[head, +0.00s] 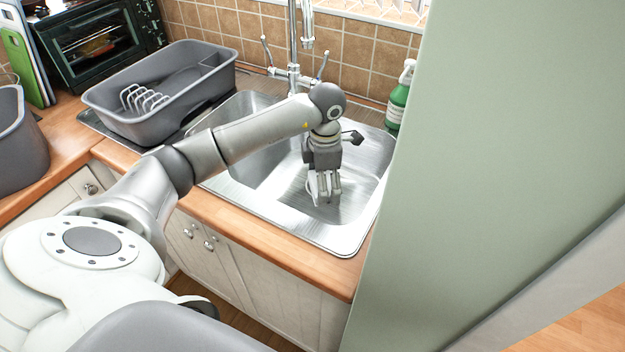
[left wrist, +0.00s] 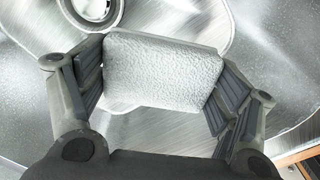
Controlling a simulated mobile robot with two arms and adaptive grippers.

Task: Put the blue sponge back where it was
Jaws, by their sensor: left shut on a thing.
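My left gripper (head: 325,198) reaches down into the steel sink (head: 372,160), over its right basin. In the left wrist view the left gripper (left wrist: 160,95) has both fingers against the ends of a pale, whitish sponge-like block (left wrist: 163,72) with a rough face. The block looks white rather than blue, and no clearly blue sponge shows in either view. In the head view the fingers mostly hide the block. The sink bottom shows behind it, but I cannot tell whether the block touches it. My right gripper is not in view.
A grey dish rack (head: 150,115) stands left of the sink. The tap (head: 294,60) rises behind it, and a green bottle (head: 398,98) stands at the back right. A tall pale green panel (head: 490,150) closes the right side. Wooden counter (head: 275,238) edges the front.

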